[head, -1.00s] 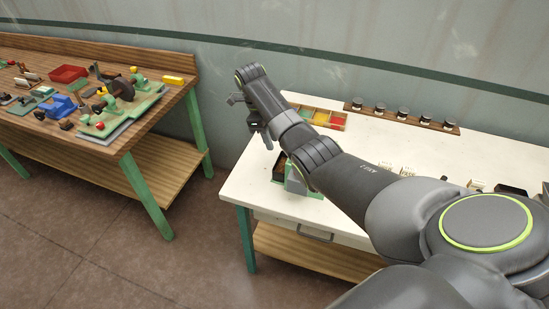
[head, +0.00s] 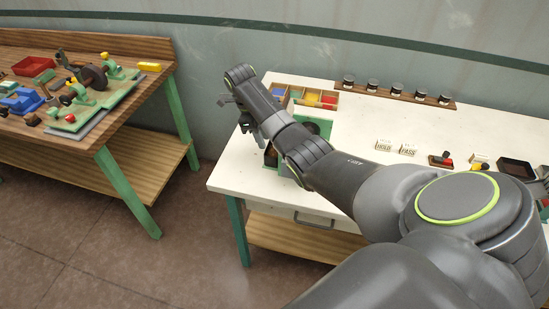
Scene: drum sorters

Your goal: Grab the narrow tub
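No thing is clearly labelled as the narrow tub. A dark, low, open tub (head: 515,168) stands at the right of the white table, well away from the gripper. A red open tub (head: 33,67) stands on the wooden bench at the left.
The white table (head: 440,122) carries a divided tray (head: 325,101) of coloured pieces, a rack of several dark-capped jars (head: 396,89) and small signs (head: 407,151). Its middle is mostly clear. The wooden bench (head: 130,110) is crowded with tools. Open floor (head: 190,250) lies between them.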

